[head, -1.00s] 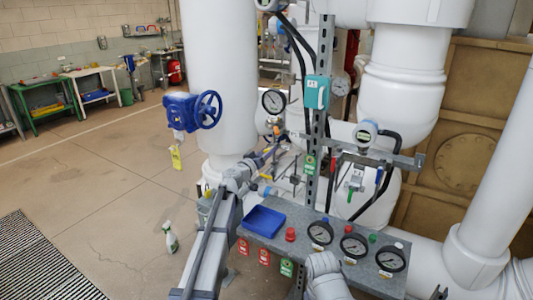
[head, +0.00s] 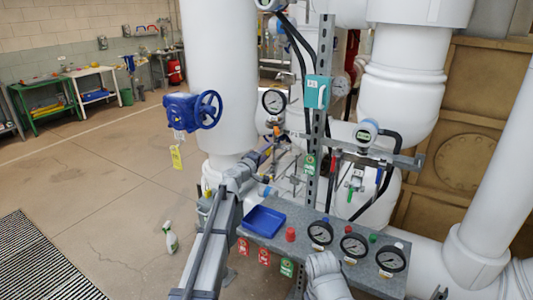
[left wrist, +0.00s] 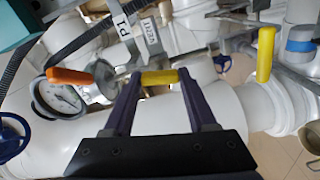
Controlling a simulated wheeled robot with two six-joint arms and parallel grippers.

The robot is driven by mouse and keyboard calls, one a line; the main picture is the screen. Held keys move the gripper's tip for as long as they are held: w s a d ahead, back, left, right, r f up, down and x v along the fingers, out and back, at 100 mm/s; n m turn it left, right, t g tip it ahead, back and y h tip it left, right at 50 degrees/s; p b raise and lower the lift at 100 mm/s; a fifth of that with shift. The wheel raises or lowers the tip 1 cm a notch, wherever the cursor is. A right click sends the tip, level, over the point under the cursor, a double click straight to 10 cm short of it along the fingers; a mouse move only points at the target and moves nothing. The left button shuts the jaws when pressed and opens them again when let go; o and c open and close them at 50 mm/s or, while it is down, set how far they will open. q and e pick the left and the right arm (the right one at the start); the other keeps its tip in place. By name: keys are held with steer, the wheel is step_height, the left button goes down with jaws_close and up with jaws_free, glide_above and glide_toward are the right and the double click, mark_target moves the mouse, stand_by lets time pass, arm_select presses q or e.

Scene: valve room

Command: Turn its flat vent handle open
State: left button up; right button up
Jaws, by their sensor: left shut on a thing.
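A yellow flat handle (left wrist: 160,77) lies between the fingertips of my left gripper (left wrist: 159,78) in the left wrist view. The gripper is shut on it, beside a tag reading VENT (left wrist: 152,38). In the head view my left gripper (head: 264,150) reaches in from the left to the small fittings below the round gauge (head: 273,101), where the handle is hard to make out. An orange handle (left wrist: 68,76) is left of the fingers and a second yellow handle (left wrist: 265,55) is to the right, both apart from them. My right gripper is not in view.
A metal post (head: 321,120) carries a teal box (head: 317,92) and cables close right of the gripper. Below is a grey shelf (head: 336,252) with a blue tray (head: 264,221) and several gauges. A blue handwheel (head: 208,109) is at left. Open floor lies left.

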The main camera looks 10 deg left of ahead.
arm_select(q)
steer(key=shift+n, duration=1.2)
steer(key=o, duration=1.4)
steer(key=shift+c, duration=0.2)
steer(key=v, duration=0.8)
